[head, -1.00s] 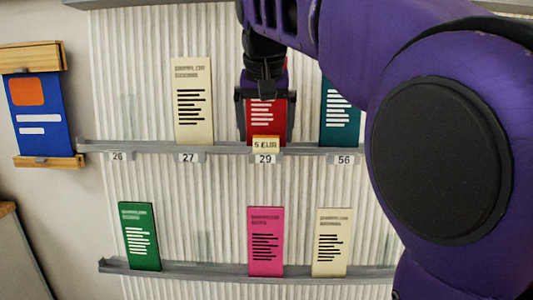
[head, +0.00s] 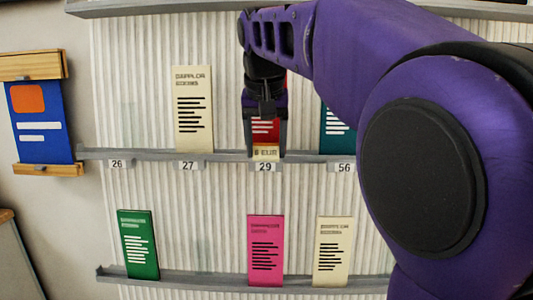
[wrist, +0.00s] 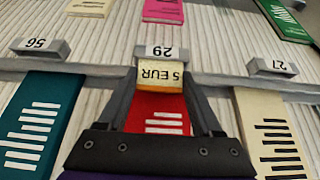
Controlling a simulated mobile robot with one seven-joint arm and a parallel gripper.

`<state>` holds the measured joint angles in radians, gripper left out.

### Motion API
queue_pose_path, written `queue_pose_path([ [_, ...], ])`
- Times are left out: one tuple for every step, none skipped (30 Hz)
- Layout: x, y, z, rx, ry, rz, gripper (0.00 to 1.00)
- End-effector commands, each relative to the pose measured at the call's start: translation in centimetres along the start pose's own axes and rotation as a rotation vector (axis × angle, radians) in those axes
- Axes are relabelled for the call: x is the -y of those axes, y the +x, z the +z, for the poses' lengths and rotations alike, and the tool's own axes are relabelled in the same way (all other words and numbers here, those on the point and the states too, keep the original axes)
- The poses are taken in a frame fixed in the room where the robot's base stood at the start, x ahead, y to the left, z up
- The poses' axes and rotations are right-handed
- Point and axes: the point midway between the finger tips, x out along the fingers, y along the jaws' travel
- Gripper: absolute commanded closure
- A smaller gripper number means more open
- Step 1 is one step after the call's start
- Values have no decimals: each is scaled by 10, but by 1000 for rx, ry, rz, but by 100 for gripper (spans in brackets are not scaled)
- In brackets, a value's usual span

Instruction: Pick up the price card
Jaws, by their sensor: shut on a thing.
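The price card (head: 265,152) is a small cream tag reading "5 EUR", at the upper rail above the label 29. It also shows upside down in the wrist view (wrist: 161,77). My gripper (head: 265,155) is shut on it, with one finger at each side edge. The fingertips also show around the card in the wrist view (wrist: 160,80). A red brochure (head: 265,130) stands right behind the card, partly hidden by my gripper. I cannot tell whether the card still touches the rail.
The upper rail (head: 225,156) also bears a cream brochure (head: 193,110) above 27 and a teal brochure (head: 339,130) above 56. The lower rail (head: 200,281) holds green (head: 138,245), pink (head: 265,250) and cream (head: 333,250) brochures. A blue poster (head: 40,122) hangs at left.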

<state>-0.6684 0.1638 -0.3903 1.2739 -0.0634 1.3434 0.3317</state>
Motion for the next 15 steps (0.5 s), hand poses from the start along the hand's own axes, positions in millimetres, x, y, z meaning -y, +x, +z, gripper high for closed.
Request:
queue_pose_path([
  [0, -1, 0, 0, 0, 0, 93],
  [0, -2, -1, -1, 0, 0, 93],
  [0, -4, -2, -1, 0, 0, 93],
  [0, -8, -3, -2, 1, 0, 93],
  [0, -11, -5, -2, 1, 0, 93],
  [0, -17, -8, -1, 2, 0, 93],
  [0, -23, -10, -3, 2, -1, 93],
  [0, -28, -12, -2, 2, 0, 93],
  [0, -37, -16, -3, 2, -1, 93],
  [0, -42, -18, -2, 2, 0, 93],
  [0, -49, -21, -2, 2, 0, 93],
  [0, -56, -24, -2, 2, -1, 93],
  [0, -62, -26, -2, 1, 0, 93],
  [0, -67, -29, -3, 1, -1, 93],
  [0, -73, -31, -1, 1, -1, 93],
])
